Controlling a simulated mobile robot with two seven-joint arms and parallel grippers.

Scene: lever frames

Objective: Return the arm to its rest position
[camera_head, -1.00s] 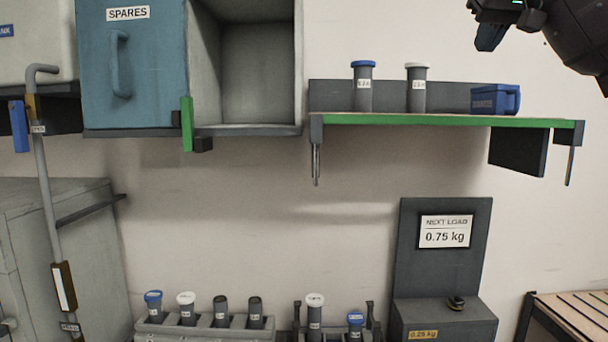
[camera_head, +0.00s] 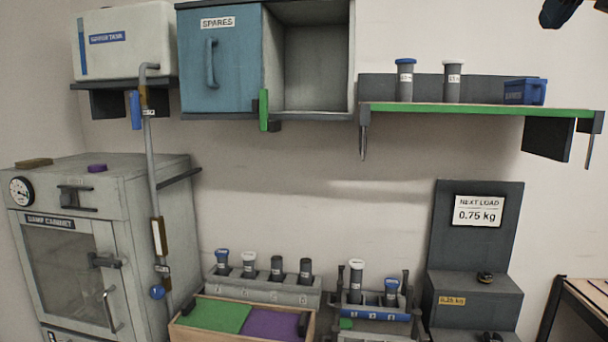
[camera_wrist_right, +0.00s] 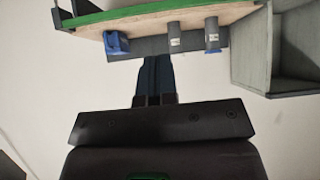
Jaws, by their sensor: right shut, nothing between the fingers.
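My right gripper (camera_head: 560,12) shows only in part at the top right corner of the head view, well above the right end of the green-edged shelf (camera_head: 470,108). In the right wrist view my right gripper (camera_wrist_right: 157,62) has its dark fingers together, with nothing between them. My left gripper is in neither view.
The shelf holds a blue-capped tube (camera_head: 404,80), a white-capped tube (camera_head: 452,82) and a blue bin (camera_head: 524,91). Left are the open spares cupboard (camera_head: 222,70) and damp cabinet (camera_head: 70,270). Below stand tube racks (camera_head: 262,290) and a load stand (camera_head: 475,250).

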